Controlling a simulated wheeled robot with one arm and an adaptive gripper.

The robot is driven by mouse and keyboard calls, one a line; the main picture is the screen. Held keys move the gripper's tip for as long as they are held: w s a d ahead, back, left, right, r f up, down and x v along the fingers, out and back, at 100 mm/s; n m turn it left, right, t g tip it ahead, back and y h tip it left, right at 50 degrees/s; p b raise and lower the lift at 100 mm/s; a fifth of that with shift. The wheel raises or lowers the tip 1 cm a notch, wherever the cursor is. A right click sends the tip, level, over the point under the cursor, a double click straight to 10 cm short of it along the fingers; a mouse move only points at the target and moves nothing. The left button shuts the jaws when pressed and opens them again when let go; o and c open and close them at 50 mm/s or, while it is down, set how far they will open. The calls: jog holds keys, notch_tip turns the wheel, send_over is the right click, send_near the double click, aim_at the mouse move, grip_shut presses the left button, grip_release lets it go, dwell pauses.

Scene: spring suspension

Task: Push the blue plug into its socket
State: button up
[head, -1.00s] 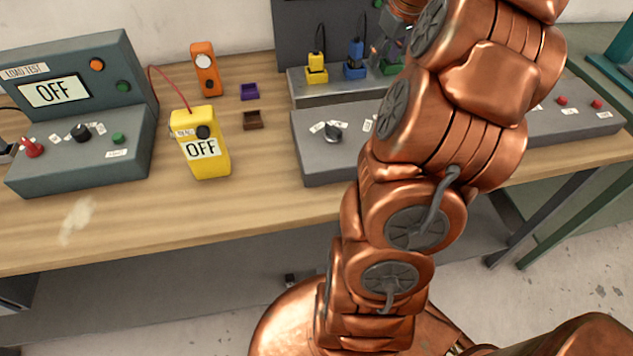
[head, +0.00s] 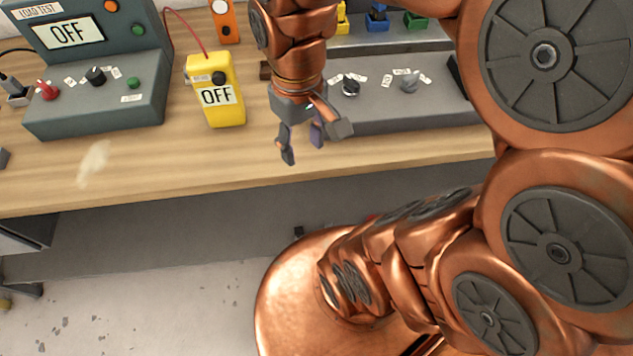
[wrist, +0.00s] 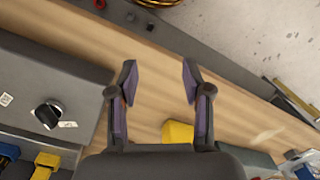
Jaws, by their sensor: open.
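The blue plug (head: 377,10) shows at the top edge of the head view, at a blue socket block (head: 377,24) between a yellow and a green one. Its upper part is cut off, and I cannot tell how far in it sits. A blue part of that row also shows at the lower left of the wrist view (wrist: 8,154). My gripper (head: 302,146) is open and empty over the front of the table, nearer the front edge than the blue plug and left of it. Its two spread fingers show in the wrist view (wrist: 158,76).
The yellow meter (head: 216,92) reading OFF stands left of my gripper. The load test box (head: 95,105) is further left. A grey panel with knobs (head: 420,112) lies between my gripper and the socket row. Bare wood (head: 230,155) runs along the table front.

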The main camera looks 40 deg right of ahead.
jog(key=s+a+f+g, duration=0.1)
jog(key=s+a+f, duration=0.1)
jog(key=s, duration=0.5)
jog(key=shift+a+f, duration=0.15)
jog(key=shift+f, duration=0.15)
